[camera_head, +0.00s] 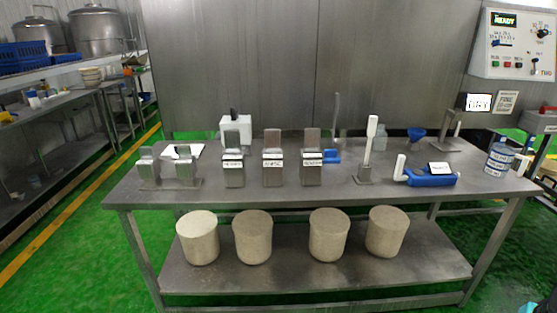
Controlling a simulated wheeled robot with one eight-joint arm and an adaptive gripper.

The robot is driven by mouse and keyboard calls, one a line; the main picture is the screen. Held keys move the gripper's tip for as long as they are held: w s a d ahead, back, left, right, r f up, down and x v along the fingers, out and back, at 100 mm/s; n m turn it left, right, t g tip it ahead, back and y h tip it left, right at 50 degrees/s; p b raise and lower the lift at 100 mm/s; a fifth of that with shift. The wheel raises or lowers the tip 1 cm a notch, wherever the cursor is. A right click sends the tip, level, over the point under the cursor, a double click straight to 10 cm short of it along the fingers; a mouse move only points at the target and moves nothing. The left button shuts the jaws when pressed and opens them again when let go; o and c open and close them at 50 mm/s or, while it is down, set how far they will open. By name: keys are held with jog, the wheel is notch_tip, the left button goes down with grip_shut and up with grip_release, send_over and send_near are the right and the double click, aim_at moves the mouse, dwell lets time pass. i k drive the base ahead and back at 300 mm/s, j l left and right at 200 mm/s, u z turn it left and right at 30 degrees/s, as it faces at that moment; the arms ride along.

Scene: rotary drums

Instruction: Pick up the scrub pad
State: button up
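No thing in the head view is plainly a scrub pad. A small blue block (331,156) lies on the steel table (300,197), behind the right one of three upright metal holders; it is too small to tell what it is. My gripper does not show in this view.
Several upright metal holders (233,172) stand along the table. A white paddle-shaped tool (370,140) stands right of them, and a labelled can (499,160) at the right end. Several beige drums (253,238) stand on the lower shelf. Green floor (60,275) is open at left.

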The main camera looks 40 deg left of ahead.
aim_at(330, 155)
jog(key=u, duration=1.25)
